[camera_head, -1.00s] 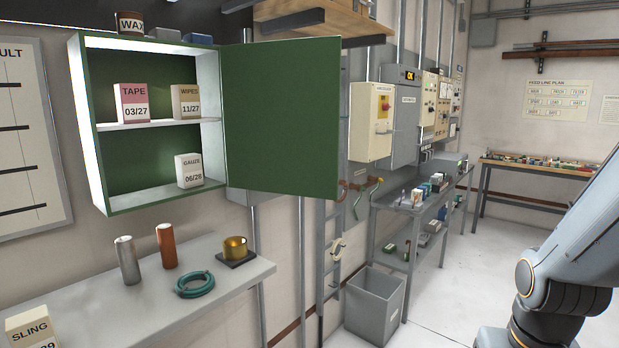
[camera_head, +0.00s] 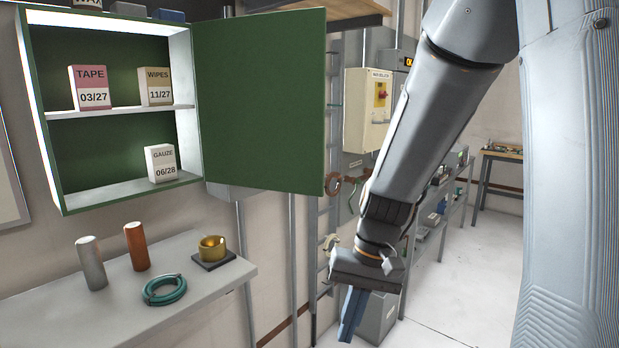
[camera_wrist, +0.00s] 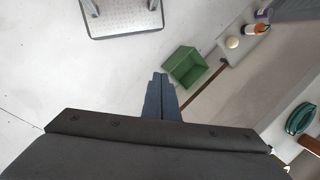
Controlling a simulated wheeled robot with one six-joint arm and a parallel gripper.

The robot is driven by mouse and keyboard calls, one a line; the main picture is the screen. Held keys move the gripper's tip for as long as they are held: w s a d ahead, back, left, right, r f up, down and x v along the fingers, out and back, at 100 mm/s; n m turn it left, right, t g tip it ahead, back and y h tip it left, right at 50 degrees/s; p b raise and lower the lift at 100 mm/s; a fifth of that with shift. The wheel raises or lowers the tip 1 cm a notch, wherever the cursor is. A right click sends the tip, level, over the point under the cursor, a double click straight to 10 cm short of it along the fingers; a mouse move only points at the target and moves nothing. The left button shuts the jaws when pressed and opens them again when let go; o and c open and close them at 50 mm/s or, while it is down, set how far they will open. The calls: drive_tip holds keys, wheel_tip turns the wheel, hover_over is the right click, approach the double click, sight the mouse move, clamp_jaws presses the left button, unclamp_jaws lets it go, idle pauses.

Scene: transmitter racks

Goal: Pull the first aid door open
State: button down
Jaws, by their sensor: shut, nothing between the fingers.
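The green first aid cabinet (camera_head: 118,108) hangs on the wall at the left of the head view. Its green door (camera_head: 262,100) stands wide open, swung out to the right. Inside are a pink TAPE box (camera_head: 89,88), a WIPES box (camera_head: 156,86) and, below, a GAUZE box (camera_head: 161,163). My gripper (camera_head: 347,334) points down, below and to the right of the door and apart from it. Its blue fingers are together and empty in the wrist view (camera_wrist: 158,80). The door's handle is not visible.
Under the cabinet, a grey shelf (camera_head: 228,275) holds two cylinders, a teal coil (camera_head: 165,290) and a brass cup (camera_head: 212,248). A grey bin (camera_head: 378,318) stands behind my gripper. The wrist view shows a green open box (camera_wrist: 187,67). Open floor (camera_head: 478,270) lies at right.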

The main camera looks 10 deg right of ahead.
sight(322, 174)
drive_tip(key=w+r+m+t+y+b, duration=0.1)
drive_tip(key=w+r+m+y, duration=0.1)
drive_tip(key=w+r+y, duration=0.5)
drive_tip(key=w+d+r+n+t+y+b, duration=0.1)
drive_tip(key=w+d+r+t+y, duration=0.25)
drive_tip(key=w+d+r, duration=0.35)
drive_tip(key=w+d+r+t+y+b, duration=0.1)
drive_tip(key=w+d+r+t+y, duration=0.35)
drive_tip(key=r, duration=0.55)
drive_tip(key=a+p, duration=0.1)
drive_tip(key=a, duration=0.2)
drive_tip(key=w+a+g+p, duration=0.1)
drive_tip(key=a+p, duration=0.1)
drive_tip(key=a, duration=0.2)
drive_tip(key=w+a+g+h+p, duration=0.1)
drive_tip(key=a, duration=0.2)
drive_tip(key=shift+w+a+r+p, duration=0.15)
drive_tip(key=shift+a+r+p, duration=0.1)
drive_tip(key=shift+a+p, duration=0.1)
drive_tip(key=shift+s+a+f, duration=0.15)
drive_tip(key=shift+s+a, duration=0.1)
drive_tip(key=shift+s, duration=0.05)
drive_tip(key=shift+s, duration=0.1)
